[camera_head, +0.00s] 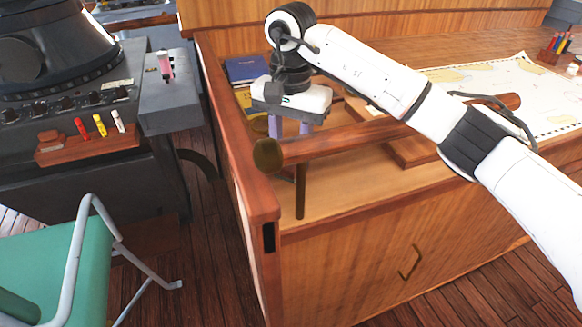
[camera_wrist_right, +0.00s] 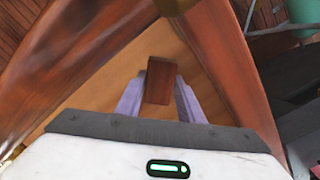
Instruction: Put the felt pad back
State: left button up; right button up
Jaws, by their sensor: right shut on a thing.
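My right gripper (camera_head: 290,128) points down over the left end of the wooden chart desk, behind the round rail. Its lilac fingers are shut on a small dark brown block, which I take to be the felt pad (camera_wrist_right: 159,80). In the right wrist view the block sits between both fingertips above the light wooden desk top. A reddish-brown wooden holder (camera_head: 95,146) with red, yellow and white markers lies on the grey console at left. A small brown raised piece shows at its left end. My left gripper is not in view.
The rounded wooden rail (camera_head: 370,137) runs in front of my right gripper. A blue book (camera_head: 246,69) lies behind it. A chart (camera_head: 505,90) covers the right of the desk. A green chair (camera_head: 60,260) stands at lower left, and a floor gap separates console and desk.

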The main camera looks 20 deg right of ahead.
aim_at(291, 168)
notch_tip(291, 168, down, 4)
jog(key=shift+r+p, duration=0.1)
jog(key=shift+p, duration=0.25)
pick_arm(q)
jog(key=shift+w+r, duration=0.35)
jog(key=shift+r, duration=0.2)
pick_arm(e)
jog(key=shift+f, duration=0.2)
jog(key=o, duration=1)
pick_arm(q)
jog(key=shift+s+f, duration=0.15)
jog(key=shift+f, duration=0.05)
pick_arm(e)
jog(key=shift+r, duration=0.1)
jog(key=shift+r, duration=0.2)
pick_arm(q)
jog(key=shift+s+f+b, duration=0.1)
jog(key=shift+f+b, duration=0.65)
jog(key=shift+b, duration=0.1)
pick_arm(e)
notch_tip(291, 168, up, 12)
jog(key=shift+f, duration=0.1)
